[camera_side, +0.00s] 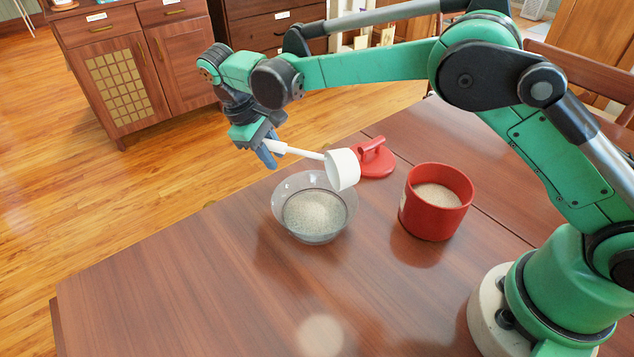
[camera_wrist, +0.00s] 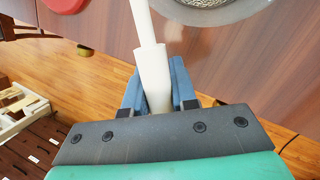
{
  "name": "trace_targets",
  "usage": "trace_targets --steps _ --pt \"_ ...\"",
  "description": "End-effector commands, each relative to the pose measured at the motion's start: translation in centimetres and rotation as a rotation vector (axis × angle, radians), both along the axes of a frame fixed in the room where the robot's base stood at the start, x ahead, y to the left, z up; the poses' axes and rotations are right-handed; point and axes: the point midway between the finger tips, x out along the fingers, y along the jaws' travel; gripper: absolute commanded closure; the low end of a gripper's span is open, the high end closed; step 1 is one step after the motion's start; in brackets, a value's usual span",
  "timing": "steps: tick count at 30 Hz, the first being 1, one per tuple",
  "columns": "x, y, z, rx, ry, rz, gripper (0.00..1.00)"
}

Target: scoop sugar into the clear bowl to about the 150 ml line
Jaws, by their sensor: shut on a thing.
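The clear bowl (camera_side: 281,203) stands on the table and holds a mound of pale sugar (camera_side: 314,211). Any line on the bowl is too small to read. A white scoop (camera_side: 342,169) hangs tilted above the bowl's back right rim; the inside of its cup is hidden. My gripper (camera_side: 268,153) is shut on the scoop's handle, which also shows between the blue fingers in the wrist view (camera_wrist: 154,75). A red canister (camera_side: 432,216) with sugar inside stands open to the right of the bowl. In the wrist view, part of the bowl (camera_wrist: 226,15) shows at the top.
A red lid with a handle (camera_side: 374,161) lies on the table (camera_side: 190,280) behind the bowl and canister. The table's front and left are clear. Wooden cabinets (camera_side: 140,60) stand beyond the table, and a chair (camera_side: 590,75) is at the back right.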

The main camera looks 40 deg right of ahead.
Motion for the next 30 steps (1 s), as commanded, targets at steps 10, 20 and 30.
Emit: trace_targets --steps 10,20,30 --pt "-0.1 -0.2 1.3 0.189 -0.059 -0.002 1.00" --pt "-0.3 -0.8 2.7 0.316 -0.099 -0.007 1.00" --pt "-0.3 -1.1 4.2 0.475 -0.147 -0.001 1.00"
